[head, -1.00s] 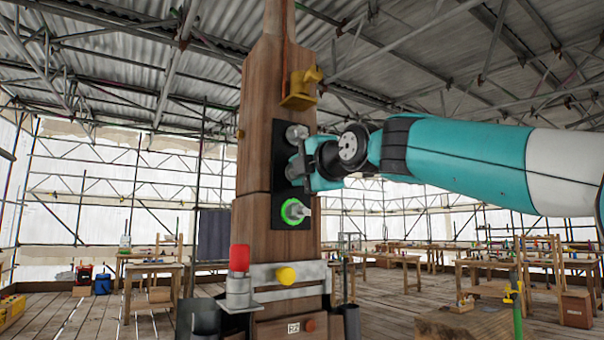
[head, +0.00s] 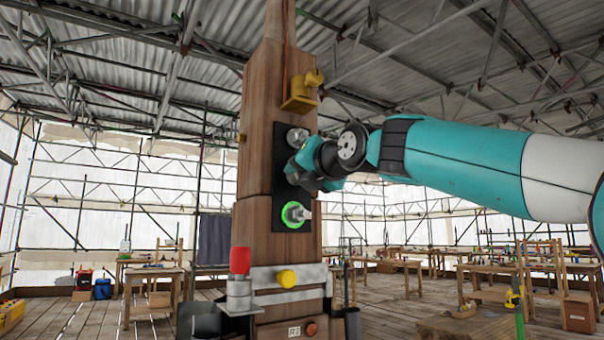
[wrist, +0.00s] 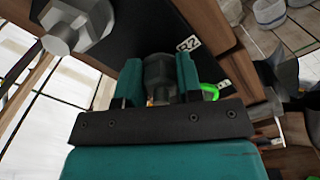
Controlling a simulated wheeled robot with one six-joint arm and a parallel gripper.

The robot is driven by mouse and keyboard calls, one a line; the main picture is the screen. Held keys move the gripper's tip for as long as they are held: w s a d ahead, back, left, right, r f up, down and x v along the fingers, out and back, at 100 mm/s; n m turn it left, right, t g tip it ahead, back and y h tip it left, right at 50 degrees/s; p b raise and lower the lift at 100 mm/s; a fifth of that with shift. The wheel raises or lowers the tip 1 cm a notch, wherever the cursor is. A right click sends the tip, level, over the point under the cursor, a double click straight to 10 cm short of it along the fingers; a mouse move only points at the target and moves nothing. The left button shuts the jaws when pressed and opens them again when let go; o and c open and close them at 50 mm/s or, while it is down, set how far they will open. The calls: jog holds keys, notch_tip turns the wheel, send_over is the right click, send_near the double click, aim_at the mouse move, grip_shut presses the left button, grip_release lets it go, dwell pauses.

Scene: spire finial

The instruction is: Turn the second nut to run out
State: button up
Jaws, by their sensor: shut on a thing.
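A black plate (head: 279,160) on the wooden spire (head: 257,170) carries a column of nuts on studs. The upper nut (head: 297,136) is free, and it also shows at the top left of the wrist view (wrist: 78,24). The lower nut (head: 295,213) sits inside a bright green ring (head: 287,222); part of the ring shows in the wrist view (wrist: 210,92). My gripper (head: 300,170) is at the plate between these two. In the wrist view its teal jaws are shut on the second nut (wrist: 160,72), a grey nut. My gripper hides that nut in the head view.
A yellow bracket (head: 300,97) juts out above the plate. Below are a red-topped cylinder (head: 240,262), a yellow knob (head: 286,278) and a pale metal bar (head: 312,274). Work benches stand behind, well clear of my arm.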

jog(key=shift+n, duration=0.6)
jog(key=o, duration=0.9)
jog(key=b+v, duration=0.7)
jog(key=v, duration=1)
jog(key=shift+s+d, duration=0.15)
jog(key=shift+d, duration=0.05)
